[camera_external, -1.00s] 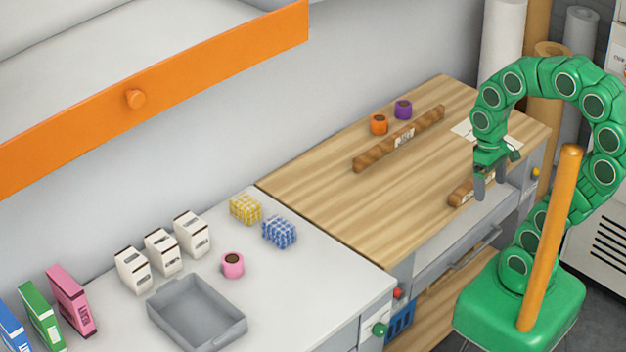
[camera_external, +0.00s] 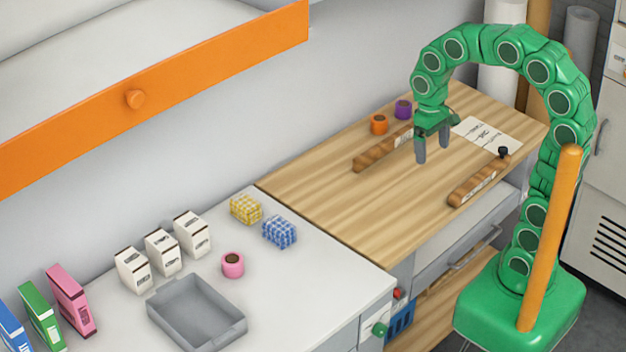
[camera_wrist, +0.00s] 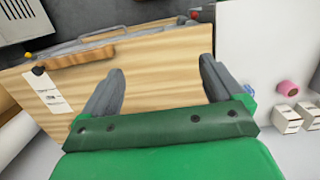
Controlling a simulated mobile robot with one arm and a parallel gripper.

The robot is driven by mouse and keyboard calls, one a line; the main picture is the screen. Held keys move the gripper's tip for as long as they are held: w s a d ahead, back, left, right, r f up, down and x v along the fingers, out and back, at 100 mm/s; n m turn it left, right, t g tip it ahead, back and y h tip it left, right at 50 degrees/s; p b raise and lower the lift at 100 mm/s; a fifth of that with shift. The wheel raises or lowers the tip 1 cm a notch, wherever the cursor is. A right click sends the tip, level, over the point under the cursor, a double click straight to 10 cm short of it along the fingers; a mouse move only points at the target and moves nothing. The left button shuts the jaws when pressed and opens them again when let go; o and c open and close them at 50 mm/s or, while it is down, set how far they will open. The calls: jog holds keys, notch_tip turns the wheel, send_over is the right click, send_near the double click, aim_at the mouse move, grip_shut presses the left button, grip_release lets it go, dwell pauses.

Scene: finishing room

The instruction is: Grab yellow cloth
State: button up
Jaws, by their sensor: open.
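The yellow checked cloth (camera_external: 246,209) is a small folded block on the white counter in the external view, beside a blue checked cloth (camera_external: 279,232). My gripper (camera_external: 433,150) is open and empty above the wooden worktop, well to the right of the yellow cloth. In the wrist view my gripper (camera_wrist: 160,82) shows two spread grey fingers with only wood between them. I cannot make out the yellow cloth in the wrist view.
A pink roll (camera_external: 233,265), several white boxes (camera_external: 162,252) and a grey tray (camera_external: 197,312) are near the cloths. Wooden bars (camera_external: 478,184), an orange roll (camera_external: 379,124) and a purple roll (camera_external: 403,109) lie on the wooden worktop (camera_external: 340,205). An orange drawer (camera_external: 200,75) juts out above.

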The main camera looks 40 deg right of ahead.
jog(key=w+a+f, duration=0.1)
jog(key=w+a, duration=0.2)
jog(key=w, duration=0.5)
jog(key=w+a, duration=0.3)
jog(key=w, duration=0.5)
jog(key=t, duration=0.1)
send_over(247, 203)
notch_tip(247, 203, down, 21)
jog(key=shift+s+r, duration=0.1)
jog(key=shift+r, duration=0.1)
jog(key=shift+a+f, duration=0.35)
jog(key=shift+f, duration=0.25)
jog(key=shift+d+f, duration=0.25)
jog(key=shift+f, duration=1.55)
jog(key=shift+d+f, duration=0.2)
jog(key=shift+f, duration=1.55)
jog(key=shift+c, duration=0.2)
jog(key=c, duration=1)
